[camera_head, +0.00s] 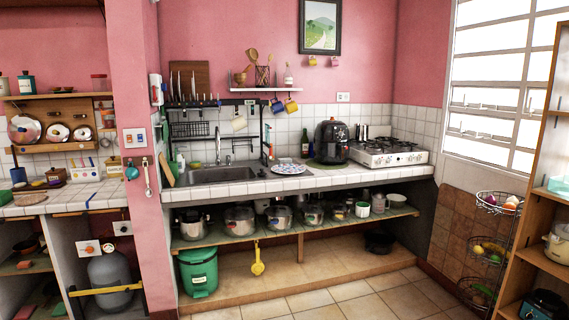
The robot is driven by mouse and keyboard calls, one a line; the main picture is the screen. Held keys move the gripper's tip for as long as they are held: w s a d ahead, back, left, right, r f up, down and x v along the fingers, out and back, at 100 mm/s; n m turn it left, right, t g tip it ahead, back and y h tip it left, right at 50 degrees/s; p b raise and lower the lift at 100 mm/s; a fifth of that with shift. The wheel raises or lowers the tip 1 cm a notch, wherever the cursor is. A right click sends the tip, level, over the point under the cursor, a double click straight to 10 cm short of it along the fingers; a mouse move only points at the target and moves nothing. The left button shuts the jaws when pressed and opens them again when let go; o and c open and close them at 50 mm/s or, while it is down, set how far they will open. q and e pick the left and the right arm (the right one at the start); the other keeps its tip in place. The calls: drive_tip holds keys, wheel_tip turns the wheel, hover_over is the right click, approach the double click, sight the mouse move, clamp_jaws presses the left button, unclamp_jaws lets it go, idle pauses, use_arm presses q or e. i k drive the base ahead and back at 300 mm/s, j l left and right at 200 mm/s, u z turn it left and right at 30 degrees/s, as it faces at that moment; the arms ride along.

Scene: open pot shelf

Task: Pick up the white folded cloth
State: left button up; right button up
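I cannot clearly make out a white folded cloth. A pale, blue-patterned flat item (290,168) lies on the tiled counter (240,188) right of the sink; I cannot tell whether it is cloth or a plate. A small pale item with coloured stripes (83,173) lies on the left counter, also too small to identify. Neither of my grippers is in view.
The sink (215,174) is set in the counter, with a black air fryer (331,142) and a stove (388,152) to the right. Pots stand on the open shelf below. A wire basket stand (490,250) is at the right. The tiled floor (370,297) in front is clear.

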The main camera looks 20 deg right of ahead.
sight(288, 160)
drive_tip(key=i+l+u, duration=0.2)
drive_tip(key=i+l, duration=0.2)
drive_tip(key=l, duration=0.25)
drive_tip(key=i+l+u, duration=0.1)
drive_tip(key=l, duration=0.25)
drive_tip(key=i+l+u, duration=0.1)
drive_tip(key=i+l, duration=0.2)
drive_tip(key=i+l+u, duration=0.1)
drive_tip(key=l, duration=0.3)
drive_tip(key=i+l+u, duration=0.1)
drive_tip(key=i+l, duration=0.15)
drive_tip(key=l, duration=0.15)
